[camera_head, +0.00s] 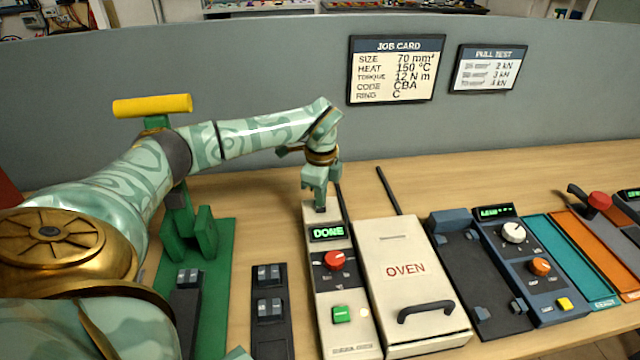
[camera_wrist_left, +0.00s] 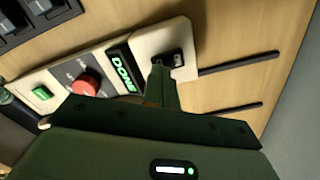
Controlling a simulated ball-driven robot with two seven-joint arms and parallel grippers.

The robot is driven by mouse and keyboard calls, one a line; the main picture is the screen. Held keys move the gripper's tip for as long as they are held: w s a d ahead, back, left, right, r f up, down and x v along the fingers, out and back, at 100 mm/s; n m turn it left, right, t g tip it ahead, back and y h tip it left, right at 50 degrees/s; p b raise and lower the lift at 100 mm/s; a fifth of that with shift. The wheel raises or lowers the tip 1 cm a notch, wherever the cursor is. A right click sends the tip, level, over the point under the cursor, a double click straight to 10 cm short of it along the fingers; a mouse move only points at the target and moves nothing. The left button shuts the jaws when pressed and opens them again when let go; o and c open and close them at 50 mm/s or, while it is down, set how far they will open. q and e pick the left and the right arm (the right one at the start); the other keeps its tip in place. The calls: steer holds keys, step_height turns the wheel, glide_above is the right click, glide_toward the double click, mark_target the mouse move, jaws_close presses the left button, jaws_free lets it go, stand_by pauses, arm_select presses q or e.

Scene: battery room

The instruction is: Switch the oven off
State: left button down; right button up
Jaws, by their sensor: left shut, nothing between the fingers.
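The oven (camera_head: 405,272) is a cream box with a lettered lid and a dark handle. Beside it, at its left, is a narrow cream control panel (camera_head: 343,285) with a lit display (camera_head: 328,233) reading DONE, a red knob (camera_head: 334,261) and a green button (camera_head: 341,314). A small black switch (camera_wrist_left: 177,58) sits at the panel's far end, beyond the display. My left gripper (camera_head: 320,203) is shut and empty, pointing down at this switch. In the left wrist view its fingertips (camera_wrist_left: 161,72) overlap the switch's edge; I cannot tell whether they touch. The right gripper is not in view.
A green stand (camera_head: 220,262) with a yellow bar (camera_head: 152,105) stands at the left. Right of the oven are a dark tray (camera_head: 472,280) and a blue panel with knobs (camera_head: 533,262). A grey wall with a job card (camera_head: 395,69) closes the back.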

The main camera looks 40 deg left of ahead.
arm_select(q)
steer(key=shift+f, duration=0.6)
stand_by(0.3)
step_height(320, 180, up, 7)
steer(key=p, duration=0.6)
stand_by(0.4)
